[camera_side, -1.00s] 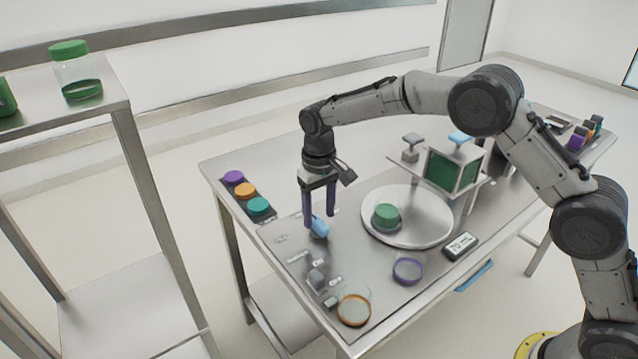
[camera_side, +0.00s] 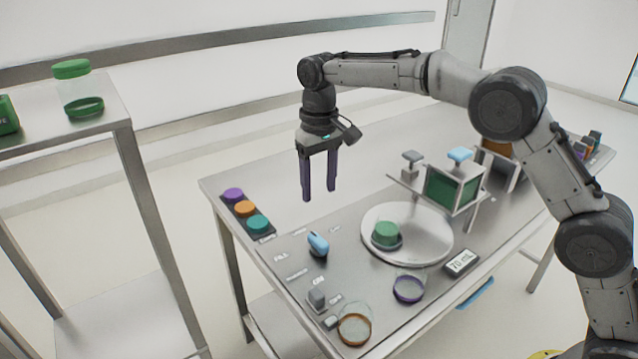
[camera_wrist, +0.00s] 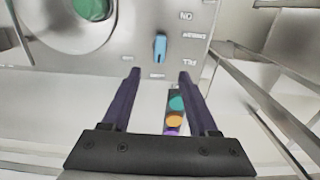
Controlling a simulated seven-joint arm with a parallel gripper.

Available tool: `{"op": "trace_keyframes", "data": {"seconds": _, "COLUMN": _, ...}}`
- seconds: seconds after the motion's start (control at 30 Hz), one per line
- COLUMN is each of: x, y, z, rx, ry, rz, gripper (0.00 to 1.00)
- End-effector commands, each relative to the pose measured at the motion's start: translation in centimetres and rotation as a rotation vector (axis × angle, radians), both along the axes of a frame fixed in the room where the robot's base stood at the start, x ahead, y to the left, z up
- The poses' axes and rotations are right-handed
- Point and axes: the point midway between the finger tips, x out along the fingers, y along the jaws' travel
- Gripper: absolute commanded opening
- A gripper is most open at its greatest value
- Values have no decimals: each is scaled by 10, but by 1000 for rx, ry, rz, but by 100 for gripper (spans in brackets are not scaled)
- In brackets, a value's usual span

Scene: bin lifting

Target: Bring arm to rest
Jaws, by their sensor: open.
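My gripper (camera_side: 319,192) is open and empty, with its two purple fingers pointing down above the steel table (camera_side: 290,262). Below and slightly right of it in the side view, a blue knob (camera_side: 318,243) stands on the table panel, apart from the fingers. In the wrist view the blue knob (camera_wrist: 160,47) lies beyond the fingertips of my gripper (camera_wrist: 158,72), between labels on the panel. Nothing is held.
Purple, orange and teal buttons (camera_side: 246,209) line the table's left edge. A round plate (camera_side: 434,229) carries a green-lidded jar (camera_side: 386,232). Two open dishes, one purple-rimmed (camera_side: 408,289) and one orange-rimmed (camera_side: 354,328), stand in front. A shelf (camera_side: 85,118) with a green-lidded jar is at left.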

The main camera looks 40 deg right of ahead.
Motion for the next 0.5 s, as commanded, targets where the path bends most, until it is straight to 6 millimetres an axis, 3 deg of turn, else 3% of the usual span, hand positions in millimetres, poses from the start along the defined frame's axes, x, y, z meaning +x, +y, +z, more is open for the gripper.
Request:
{"op": "trace_keyframes", "data": {"seconds": 0.13, "x": 1, "y": -5, "z": 10, "rx": 5, "ry": -20, "rz": -10, "gripper": 60}}
{"op": "trace_keyframes", "data": {"seconds": 0.27, "x": -8, "y": -19, "z": 57, "rx": 22, "ry": -97, "rz": -32, "gripper": 60}}
{"op": "trace_keyframes", "data": {"seconds": 0.4, "x": -46, "y": -44, "z": 109, "rx": 34, "ry": -166, "rz": -65, "gripper": 60}}
{"op": "trace_keyframes", "data": {"seconds": 0.5, "x": -80, "y": -60, "z": 136, "rx": 41, "ry": -216, "rz": -83, "gripper": 60}}
